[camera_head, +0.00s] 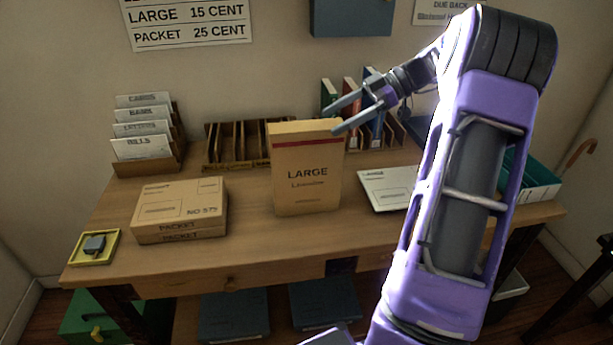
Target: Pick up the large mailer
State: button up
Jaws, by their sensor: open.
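An upright tan mailer (307,175) marked LARGE, with a red band near its top, stands on the wooden desk in the middle of the head view. A flat white mailer (385,187) with small print, which seems to read LARGE, lies to its right, partly hidden behind my arm. My gripper (336,119) is open and empty. Its fingers point left, near the top right corner of the upright mailer. I cannot tell whether a fingertip touches it. No mailer is held.
Two stacked packets (180,208) lie on the desk (255,245) at left, near a yellow tray (94,247). A card rack (150,155), an empty slotted rack (235,145) and upright books (350,98) stand behind. A teal tray (535,180) is at right.

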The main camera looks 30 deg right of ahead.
aim_at(313, 133)
jog(key=x, duration=0.6)
jog(key=shift+s+a+f+b, duration=0.2)
jog(key=shift+a+f+b, duration=0.1)
jog(key=shift+b, duration=0.1)
jog(key=shift+r, duration=0.15)
grip_shut()
